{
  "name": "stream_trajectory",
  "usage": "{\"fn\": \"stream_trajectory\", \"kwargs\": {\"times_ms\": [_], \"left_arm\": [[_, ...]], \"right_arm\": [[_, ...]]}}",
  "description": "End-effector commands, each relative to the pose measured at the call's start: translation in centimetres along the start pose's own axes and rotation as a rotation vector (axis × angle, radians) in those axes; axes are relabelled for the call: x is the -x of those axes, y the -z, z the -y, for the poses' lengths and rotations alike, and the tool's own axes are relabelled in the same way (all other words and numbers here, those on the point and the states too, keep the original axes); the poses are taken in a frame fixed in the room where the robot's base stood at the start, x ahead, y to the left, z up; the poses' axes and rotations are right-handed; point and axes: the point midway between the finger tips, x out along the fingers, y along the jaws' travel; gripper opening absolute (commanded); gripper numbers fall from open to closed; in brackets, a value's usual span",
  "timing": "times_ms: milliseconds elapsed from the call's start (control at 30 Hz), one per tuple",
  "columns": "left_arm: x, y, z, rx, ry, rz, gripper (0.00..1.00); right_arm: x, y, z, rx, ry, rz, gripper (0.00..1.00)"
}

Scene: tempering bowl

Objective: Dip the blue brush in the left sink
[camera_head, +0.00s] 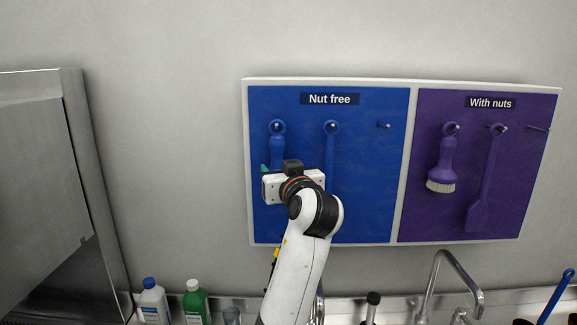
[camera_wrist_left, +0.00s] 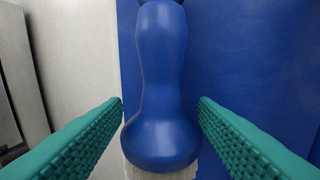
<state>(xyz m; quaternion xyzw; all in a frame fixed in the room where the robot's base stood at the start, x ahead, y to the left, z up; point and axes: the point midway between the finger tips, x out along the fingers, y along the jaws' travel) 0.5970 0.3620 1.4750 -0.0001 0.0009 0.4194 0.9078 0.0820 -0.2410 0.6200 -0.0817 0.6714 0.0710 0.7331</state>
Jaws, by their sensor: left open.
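The blue brush (camera_head: 277,150) hangs by its top loop from a peg on the blue "Nut free" board (camera_head: 365,200). Its lower part is hidden behind my left gripper (camera_head: 274,168) in the head view. In the left wrist view, the brush (camera_wrist_left: 160,60) hangs upright, its wide lower body and the top of its pale bristles at the bottom edge. The green fingers of my left gripper (camera_wrist_left: 161,104) are open, one on each side of the brush, with a gap on both sides. The left sink's basin cannot be made out. My right gripper is not in view.
A second long blue tool (camera_head: 331,155) hangs just right of the brush. A purple brush (camera_head: 442,165) and purple spatula (camera_head: 485,185) hang on the purple board (camera_head: 430,225). Bottles (camera_head: 196,303) and a faucet (camera_head: 452,260) stand below. A metal cabinet (camera_head: 40,170) is at left.

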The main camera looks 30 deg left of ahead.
Motion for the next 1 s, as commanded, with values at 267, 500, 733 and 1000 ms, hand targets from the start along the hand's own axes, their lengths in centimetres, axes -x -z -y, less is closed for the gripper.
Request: {"fn": "stream_trajectory", "kwargs": {"times_ms": [267,500,733,1000], "left_arm": [[-2.4,-0.1,0.0,-0.001,0.0,-0.001,0.53],[-2.5,0.1,0.0,0.001,0.0,0.0,0.53],[-2.5,0.1,0.0,0.0,0.0,0.0,0.24],[-2.5,0.0,0.0,0.001,0.001,0.0,0.03]], "right_arm": [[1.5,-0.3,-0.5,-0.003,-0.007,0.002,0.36],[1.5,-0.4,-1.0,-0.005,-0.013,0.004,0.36],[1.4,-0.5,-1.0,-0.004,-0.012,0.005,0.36],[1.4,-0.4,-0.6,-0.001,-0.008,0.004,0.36]]}}
